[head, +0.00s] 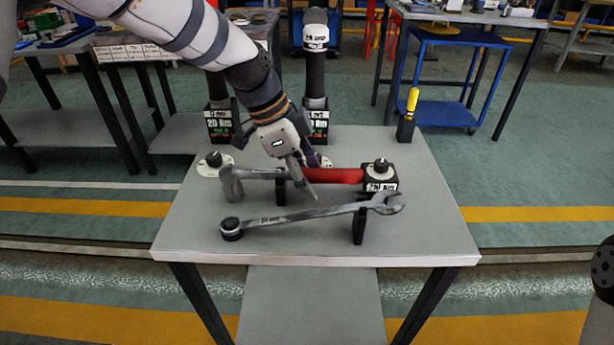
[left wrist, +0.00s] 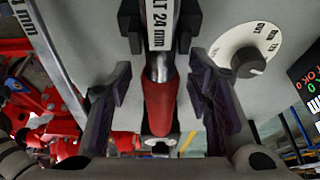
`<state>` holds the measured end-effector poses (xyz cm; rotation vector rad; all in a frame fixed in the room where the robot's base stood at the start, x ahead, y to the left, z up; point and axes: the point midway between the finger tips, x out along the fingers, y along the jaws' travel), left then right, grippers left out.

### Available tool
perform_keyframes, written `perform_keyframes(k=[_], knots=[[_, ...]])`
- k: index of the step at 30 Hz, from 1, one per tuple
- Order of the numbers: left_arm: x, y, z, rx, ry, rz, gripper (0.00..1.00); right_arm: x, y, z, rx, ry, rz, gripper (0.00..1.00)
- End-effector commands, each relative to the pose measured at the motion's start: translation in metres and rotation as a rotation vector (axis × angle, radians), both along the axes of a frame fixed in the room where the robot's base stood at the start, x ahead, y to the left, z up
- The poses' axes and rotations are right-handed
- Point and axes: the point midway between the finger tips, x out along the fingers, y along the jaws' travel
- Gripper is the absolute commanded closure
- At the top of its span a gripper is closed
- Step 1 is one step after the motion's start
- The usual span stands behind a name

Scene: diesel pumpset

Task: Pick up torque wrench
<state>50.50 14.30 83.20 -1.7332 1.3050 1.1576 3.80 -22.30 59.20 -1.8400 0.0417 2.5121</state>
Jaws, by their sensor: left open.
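The torque wrench, a tool with a red handle (head: 335,176) and a grey metal shaft and head, lies across black supports on the grey table (head: 420,230). Its red handle also shows in the left wrist view (left wrist: 160,105), between the fingers. My left gripper (head: 300,188) is open, pointing down over the middle of the tool. In the left wrist view its dark fingers (left wrist: 160,88) stand on both sides of the handle with gaps. The gripper hides part of the tool in the head view.
A long grey spanner (head: 310,213) lies in front, near the table edge. Black posts (head: 315,85) stand behind. A yellow-handled screwdriver (head: 412,100) stands in a holder at the back right. A white dial (left wrist: 243,52) is close beside the gripper.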

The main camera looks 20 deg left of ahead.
Motion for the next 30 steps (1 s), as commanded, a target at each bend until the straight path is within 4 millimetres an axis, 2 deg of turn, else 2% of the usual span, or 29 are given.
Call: perform_keyframes(k=[2, 8, 18, 22, 26, 30], knots=[[0.0, 0.0, 0.001, -0.001, -0.001, 0.0, 0.54, 0.0, 0.0, 0.0, 0.0, -0.001, 0.0, 0.65], [0.0, 0.0, 0.001, 0.0, 0.0, 0.0, 0.99, 0.0, 0.0, 0.0, 0.0, -0.001, 0.0, 0.65], [0.001, 0.0, 0.002, -0.001, -0.002, 0.001, 1.0, 0.0, 0.0, 0.0, 0.0, -0.001, 0.0, 0.65], [0.001, 0.0, 0.01, -0.002, -0.005, 0.001, 1.0, 0.001, 0.0, 0.001, 0.0, -0.003, 0.0, 0.65], [0.002, 0.0, 0.031, -0.003, -0.008, 0.001, 1.0, 0.003, 0.0, 0.003, 0.0, -0.009, 0.0, 0.65], [-0.019, 0.005, 0.065, -0.003, -0.014, 0.0, 1.0, 0.013, 0.0, 0.013, 0.0, -0.044, 0.0, 0.65]])
